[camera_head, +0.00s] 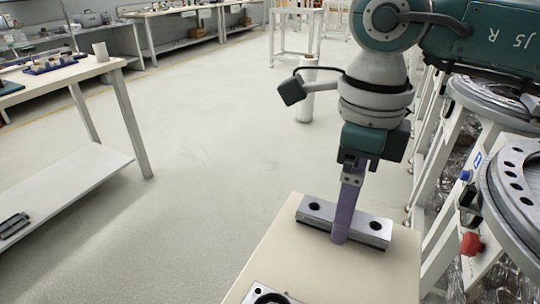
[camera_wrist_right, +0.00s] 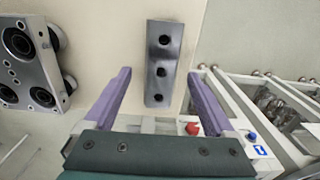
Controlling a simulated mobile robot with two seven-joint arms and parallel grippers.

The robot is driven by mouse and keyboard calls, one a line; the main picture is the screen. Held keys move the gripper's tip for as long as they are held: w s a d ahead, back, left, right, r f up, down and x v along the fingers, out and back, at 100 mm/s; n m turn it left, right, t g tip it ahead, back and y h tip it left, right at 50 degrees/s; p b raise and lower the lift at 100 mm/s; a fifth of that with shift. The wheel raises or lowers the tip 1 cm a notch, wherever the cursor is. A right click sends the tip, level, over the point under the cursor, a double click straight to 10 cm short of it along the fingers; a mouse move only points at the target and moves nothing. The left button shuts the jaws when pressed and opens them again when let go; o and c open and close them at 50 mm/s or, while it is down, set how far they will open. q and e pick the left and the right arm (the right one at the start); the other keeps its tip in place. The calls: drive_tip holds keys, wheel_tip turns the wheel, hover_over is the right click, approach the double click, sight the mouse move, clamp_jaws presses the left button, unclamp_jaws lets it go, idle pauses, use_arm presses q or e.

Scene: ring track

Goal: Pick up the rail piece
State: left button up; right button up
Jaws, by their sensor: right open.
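The rail piece (camera_head: 318,212) is a grey metal block with dark round holes, lying on a cream table top (camera_head: 310,266) in the head view. My right gripper (camera_head: 343,236) points down at its middle, with a purple finger in front of it hiding part of the block. In the right wrist view the rail piece (camera_wrist_right: 163,62) stands lengthwise between the lines of the two purple fingers of my right gripper (camera_wrist_right: 163,74). The gripper is open, with a gap on each side of the rail piece. My left gripper is not in view.
A metal carriage plate with rollers (camera_wrist_right: 35,55) lies on the same table, left in the wrist view. Round ring track parts with holes (camera_head: 518,190) stand at the right, near a red knob (camera_head: 471,243). A white workbench (camera_head: 62,78) stands at the left; the floor between is clear.

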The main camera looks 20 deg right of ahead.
drive_tip(key=shift+f, duration=0.75)
drive_tip(key=shift+w, duration=0.1)
clamp_jaws()
drive_tip(key=shift+r, duration=0.1)
